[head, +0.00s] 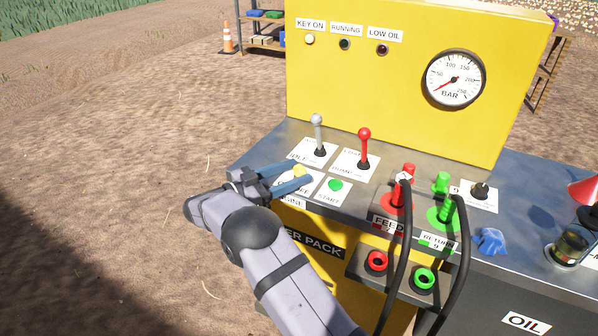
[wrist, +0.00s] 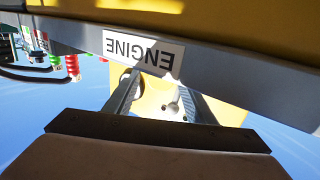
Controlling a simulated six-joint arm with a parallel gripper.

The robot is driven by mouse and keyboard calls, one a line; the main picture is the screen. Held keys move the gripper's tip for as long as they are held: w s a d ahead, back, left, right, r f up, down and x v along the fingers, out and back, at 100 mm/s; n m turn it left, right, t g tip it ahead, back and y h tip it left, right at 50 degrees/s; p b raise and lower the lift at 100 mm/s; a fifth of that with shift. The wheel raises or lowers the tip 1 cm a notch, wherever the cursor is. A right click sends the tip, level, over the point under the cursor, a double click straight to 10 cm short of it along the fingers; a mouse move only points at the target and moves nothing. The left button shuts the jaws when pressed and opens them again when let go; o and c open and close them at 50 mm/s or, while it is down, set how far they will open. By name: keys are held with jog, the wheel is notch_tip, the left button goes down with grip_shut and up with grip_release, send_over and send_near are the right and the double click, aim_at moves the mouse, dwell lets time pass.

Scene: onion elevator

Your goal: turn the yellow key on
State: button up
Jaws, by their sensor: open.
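The yellow key (head: 299,170) shows as a small yellow knob on the white switch plate at the left front of the console, in the head view. My gripper (head: 296,173) is open, with its two blue fingers reaching in from the left at the key. The key shows between the fingertips, and I cannot tell whether either finger touches it. The KEY ON lamp (head: 310,39) is pale cream. In the wrist view my open fingers (wrist: 160,104) point past the upside-down ENGINE label (wrist: 143,48). The key cannot be clearly made out there.
The green START button (head: 336,185) is just right of the fingers. A grey lever (head: 317,133) and a red lever (head: 364,147) stand behind. Red and green couplings with black hoses (head: 405,245) are farther right. A pressure gauge (head: 454,79) is on the yellow panel.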

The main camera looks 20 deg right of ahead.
aim_at(276, 180)
jog(key=shift+v, duration=2.5)
